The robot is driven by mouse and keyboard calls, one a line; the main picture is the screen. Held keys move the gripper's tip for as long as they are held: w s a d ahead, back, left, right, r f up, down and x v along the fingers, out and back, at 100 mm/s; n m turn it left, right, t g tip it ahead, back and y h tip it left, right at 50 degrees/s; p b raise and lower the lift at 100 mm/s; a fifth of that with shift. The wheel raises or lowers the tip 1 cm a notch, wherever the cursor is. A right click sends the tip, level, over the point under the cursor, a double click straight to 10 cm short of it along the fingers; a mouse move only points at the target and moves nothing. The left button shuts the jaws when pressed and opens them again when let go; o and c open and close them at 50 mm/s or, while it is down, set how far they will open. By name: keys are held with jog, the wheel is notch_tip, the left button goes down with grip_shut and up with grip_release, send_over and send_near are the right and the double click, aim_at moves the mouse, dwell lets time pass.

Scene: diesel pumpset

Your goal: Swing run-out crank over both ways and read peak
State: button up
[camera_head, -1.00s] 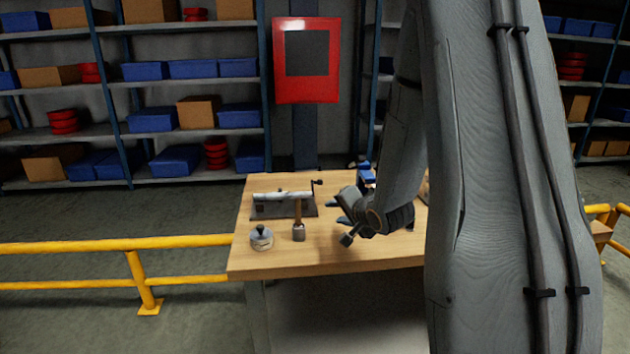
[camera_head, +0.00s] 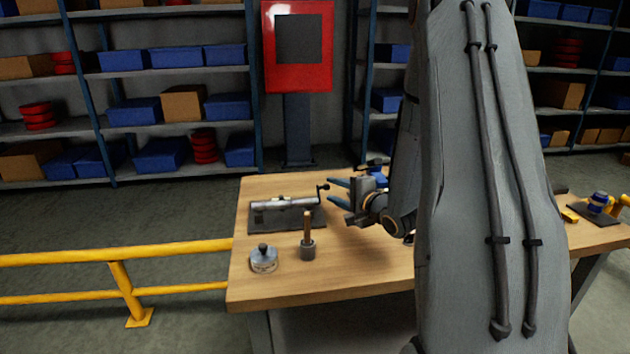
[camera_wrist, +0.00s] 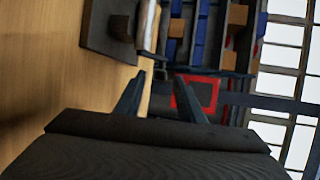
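The run-out fixture is a silver cylinder (camera_head: 285,203) on a dark base plate (camera_head: 290,222) at the bench's back left. A dark crank (camera_head: 322,190) stands at its right end. In the wrist view, part of the base plate (camera_wrist: 98,30) and the silver cylinder (camera_wrist: 147,20) show at the top. My gripper (camera_head: 338,192) is just right of the crank, fingers pointing left, apart from it as far as I can tell. In the wrist view its fingers (camera_wrist: 158,92) are spread with nothing between them. No dial reading is legible.
A round grey item with a knob (camera_head: 263,260) and a wooden-handled tool (camera_head: 307,240) stand on the wooden bench (camera_head: 330,275) in front of the fixture. A blue item (camera_head: 377,176) sits behind my gripper. A yellow rail (camera_head: 120,260) runs left of the bench.

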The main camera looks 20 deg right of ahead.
jog(key=shift+p+x, duration=0.6)
jog(key=shift+x, duration=3.4)
jog(key=shift+r, duration=0.1)
grip_shut()
